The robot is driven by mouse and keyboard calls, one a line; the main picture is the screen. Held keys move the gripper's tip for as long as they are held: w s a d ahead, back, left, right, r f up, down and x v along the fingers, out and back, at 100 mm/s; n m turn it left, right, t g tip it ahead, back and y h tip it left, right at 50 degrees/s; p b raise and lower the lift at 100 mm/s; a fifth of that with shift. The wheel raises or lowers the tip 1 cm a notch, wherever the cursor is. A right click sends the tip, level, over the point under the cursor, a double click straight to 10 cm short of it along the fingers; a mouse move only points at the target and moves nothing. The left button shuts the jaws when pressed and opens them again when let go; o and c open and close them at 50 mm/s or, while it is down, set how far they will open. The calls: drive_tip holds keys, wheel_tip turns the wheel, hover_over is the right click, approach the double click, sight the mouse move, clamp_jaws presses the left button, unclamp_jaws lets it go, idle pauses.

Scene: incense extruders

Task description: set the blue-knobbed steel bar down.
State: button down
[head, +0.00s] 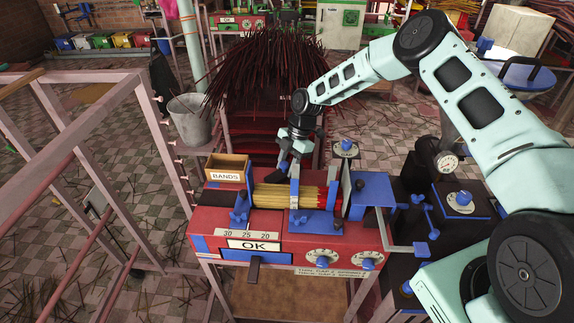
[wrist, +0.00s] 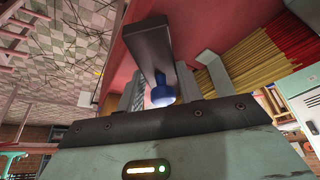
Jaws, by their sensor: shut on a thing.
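The steel bar (wrist: 148,45) shows in the wrist view as a dark, flat-sided bar reaching away from my gripper, with its blue knob (wrist: 161,93) at the near end. My gripper (head: 291,160) is shut on it, with the knob between the jaws, which are partly hidden behind the gripper body. In the head view my gripper hangs over the red bench, just above the left-middle part of the incense bundle (head: 268,196). The bar is small and dark there, and the knob is hidden. I cannot tell whether the bar touches anything beneath it.
The red bench (head: 210,226) carries a wooden BANDS box (head: 228,164) at left, an OK plate (head: 254,245) and dials in front. Grey uprights and blue clamps stand close around the bundle. A blue plate (head: 371,187) juts out at right. Dark incense sticks fan out behind.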

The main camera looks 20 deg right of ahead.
drive_tip(key=shift+f+b, duration=0.55)
drive_tip(key=c, duration=0.9)
unclamp_jaws()
drive_tip(key=shift+o, duration=0.2)
